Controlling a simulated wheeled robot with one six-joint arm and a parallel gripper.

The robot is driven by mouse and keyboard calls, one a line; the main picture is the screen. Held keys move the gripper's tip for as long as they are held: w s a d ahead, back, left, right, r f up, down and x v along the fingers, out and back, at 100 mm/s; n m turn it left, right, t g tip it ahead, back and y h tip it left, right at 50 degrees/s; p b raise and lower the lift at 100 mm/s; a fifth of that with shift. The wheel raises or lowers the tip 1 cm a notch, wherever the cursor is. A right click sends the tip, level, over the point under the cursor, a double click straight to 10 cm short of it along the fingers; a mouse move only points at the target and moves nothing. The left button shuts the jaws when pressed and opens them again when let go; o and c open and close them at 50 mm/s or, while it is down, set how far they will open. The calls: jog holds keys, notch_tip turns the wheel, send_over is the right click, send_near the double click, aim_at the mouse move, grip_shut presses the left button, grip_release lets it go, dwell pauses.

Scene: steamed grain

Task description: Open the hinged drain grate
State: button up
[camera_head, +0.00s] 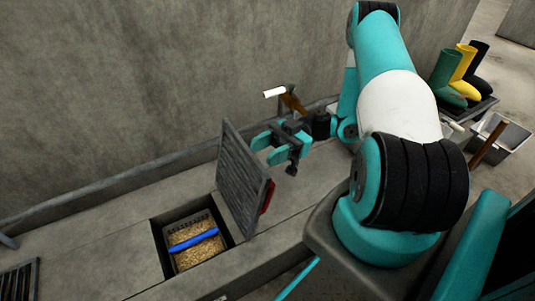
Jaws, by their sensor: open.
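The hinged drain grate (242,178) is a dark grey slatted panel. It stands raised and near upright at the right edge of the square drain opening (166,248). A red part (268,197) shows on its right side. My gripper (265,148) is open and sits just behind and right of the grate's upper part, fingers toward it. I cannot tell whether the fingers touch the grate. Inside the opening is a basket (208,217) of tan grain (197,254) with a blue bar (193,240) across it.
A concrete wall (130,90) runs behind the ledge. Another dark grate (20,279) lies at lower left. An orange-brown tool with a white end (274,92) is behind my gripper. Boots (463,64) stand on a tray at upper right, near a grey bin (508,134).

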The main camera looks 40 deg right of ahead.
jog(key=shift+r+p, duration=1.3)
jog(key=shift+r, duration=0.6)
